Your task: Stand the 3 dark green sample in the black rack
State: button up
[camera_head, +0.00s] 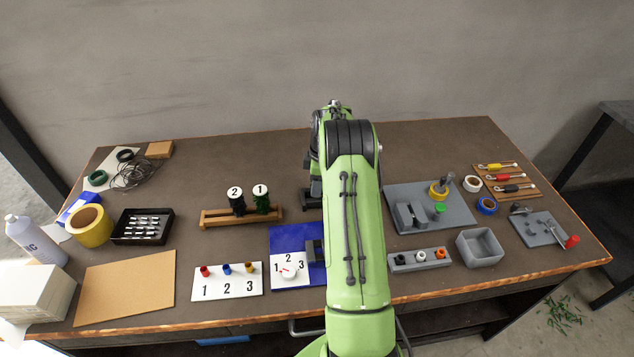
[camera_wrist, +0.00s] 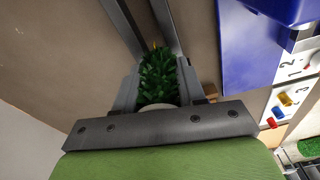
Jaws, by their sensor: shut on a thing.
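My gripper (camera_wrist: 158,80) is shut on a dark green bristly sample (camera_wrist: 160,72) with a pale round end; its number cannot be read. Two more samples stand upright in a wooden rack (camera_head: 208,218): a very dark one with white cap 2 (camera_head: 237,204) and a dark green one with white cap 1 (camera_head: 262,203).
A blue board with a numbered dial (camera_head: 284,240) lies in front of the wooden rack. A white board with numbers (camera_head: 229,281) sits to its left. Grey fixtures (camera_head: 462,213) and a grey bin (camera_head: 480,247) stand right of my arm. Bare table lies behind the wooden rack.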

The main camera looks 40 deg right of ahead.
jog(key=shift+f, duration=0.15)
jog(key=o, duration=1)
jog(key=r+p, duration=0.1)
jog(key=r, duration=0.4)
jog(key=s+d+r+p, duration=0.1)
jog(key=r, duration=0.4)
jog(key=r+p, duration=0.1)
jog(key=r, duration=0.4)
jog(key=shift+s+d+r, duration=0.15)
jog(key=shift+r, duration=0.25)
